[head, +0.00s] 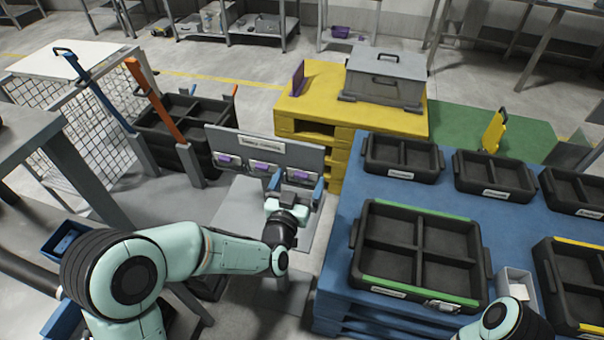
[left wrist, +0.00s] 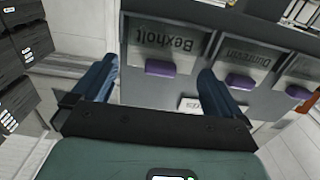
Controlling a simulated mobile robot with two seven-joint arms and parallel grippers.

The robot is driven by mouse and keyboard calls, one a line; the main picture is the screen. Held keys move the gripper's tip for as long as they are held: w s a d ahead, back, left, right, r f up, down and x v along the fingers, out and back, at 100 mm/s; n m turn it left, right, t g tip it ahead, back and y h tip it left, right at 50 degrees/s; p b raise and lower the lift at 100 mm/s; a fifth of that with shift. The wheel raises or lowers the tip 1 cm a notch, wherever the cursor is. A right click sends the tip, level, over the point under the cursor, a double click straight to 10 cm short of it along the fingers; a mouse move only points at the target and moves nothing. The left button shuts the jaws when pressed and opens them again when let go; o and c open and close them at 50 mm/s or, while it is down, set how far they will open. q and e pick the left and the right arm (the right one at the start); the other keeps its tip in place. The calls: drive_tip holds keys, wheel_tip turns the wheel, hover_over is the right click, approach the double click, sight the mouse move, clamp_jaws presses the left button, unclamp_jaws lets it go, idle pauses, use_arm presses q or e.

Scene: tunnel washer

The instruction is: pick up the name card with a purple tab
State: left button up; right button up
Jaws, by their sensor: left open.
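A grey board (head: 240,147) holds a row of three white name cards with purple tabs: a left card (head: 224,160), a middle card (head: 261,167) and a right one mostly behind my left gripper (head: 297,181). In the left wrist view, a card reading Bexholt (left wrist: 165,42) with a purple tab (left wrist: 172,68) shows between the blue fingers of my left gripper (left wrist: 158,72). The fingers are apart, and I cannot tell whether they touch it. A second card (left wrist: 238,56), seemingly Dunravin, and a third are beside it. My right gripper is out of view.
A blue pallet platform (head: 338,235) with several black divided trays (head: 420,250) stands to the right. A yellow pallet stack (head: 325,110) with a grey lidded box (head: 385,75) is behind the board. Black crates (head: 190,125) and an orange post (head: 155,100) are at left.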

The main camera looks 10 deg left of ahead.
use_arm(q)
drive_tip(key=shift+w, duration=0.5)
drive_tip(key=c, duration=0.8)
drive_tip(key=shift+c, duration=0.2)
